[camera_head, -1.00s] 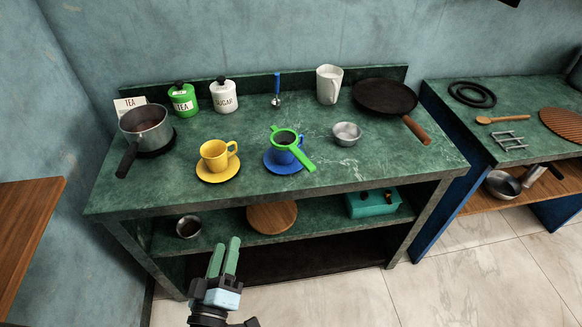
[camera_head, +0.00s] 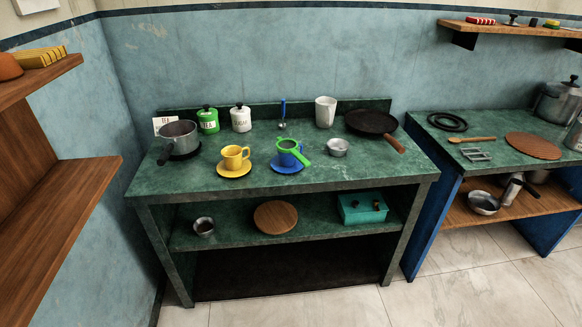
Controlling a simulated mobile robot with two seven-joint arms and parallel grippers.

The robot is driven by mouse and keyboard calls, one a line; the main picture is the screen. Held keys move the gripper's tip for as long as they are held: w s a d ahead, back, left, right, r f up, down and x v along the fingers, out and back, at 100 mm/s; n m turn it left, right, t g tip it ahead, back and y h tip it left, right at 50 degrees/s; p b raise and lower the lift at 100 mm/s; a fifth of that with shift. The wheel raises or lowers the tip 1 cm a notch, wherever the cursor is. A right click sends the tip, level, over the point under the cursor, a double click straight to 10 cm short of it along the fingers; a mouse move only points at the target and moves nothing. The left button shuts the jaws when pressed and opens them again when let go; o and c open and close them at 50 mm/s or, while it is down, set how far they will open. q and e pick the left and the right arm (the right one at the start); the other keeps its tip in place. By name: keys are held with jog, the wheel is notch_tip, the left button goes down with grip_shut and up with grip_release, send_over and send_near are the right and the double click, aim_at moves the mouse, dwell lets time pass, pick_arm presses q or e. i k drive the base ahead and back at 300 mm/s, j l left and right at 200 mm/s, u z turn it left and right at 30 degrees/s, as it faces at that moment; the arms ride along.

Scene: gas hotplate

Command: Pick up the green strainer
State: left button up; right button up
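The green strainer (camera_head: 302,157) rests on top of a blue cup (camera_head: 286,158) near the front middle of the green marble counter. Its handle points to the front right. The blue cup stands on a blue saucer (camera_head: 283,167). Neither of my grippers shows in the head view now, so their state is hidden.
A yellow cup (camera_head: 234,157) on a yellow saucer stands left of the strainer. A small metal bowl (camera_head: 337,147) is close on its right. A pot (camera_head: 178,138) is at the left, a frying pan (camera_head: 370,122) at the right. A wooden shelf (camera_head: 80,190) juts from the left wall.

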aim_at(285, 146)
jog(key=i+l+u, duration=0.15)
jog(key=l, duration=0.25)
jog(key=i+l+u, duration=0.15)
jog(key=l, duration=0.25)
jog(key=i+l+u, duration=0.15)
jog(key=l, duration=0.3)
jog(key=i+l+u, duration=0.1)
jog(key=i+l, duration=0.15)
jog(key=l, duration=0.2)
jog(key=i+l+u, duration=0.15)
jog(key=l, duration=0.3)
jog(key=l+u, duration=0.15)
jog(key=l, duration=0.3)
jog(key=i+l+u, duration=0.15)
jog(key=l, duration=0.3)
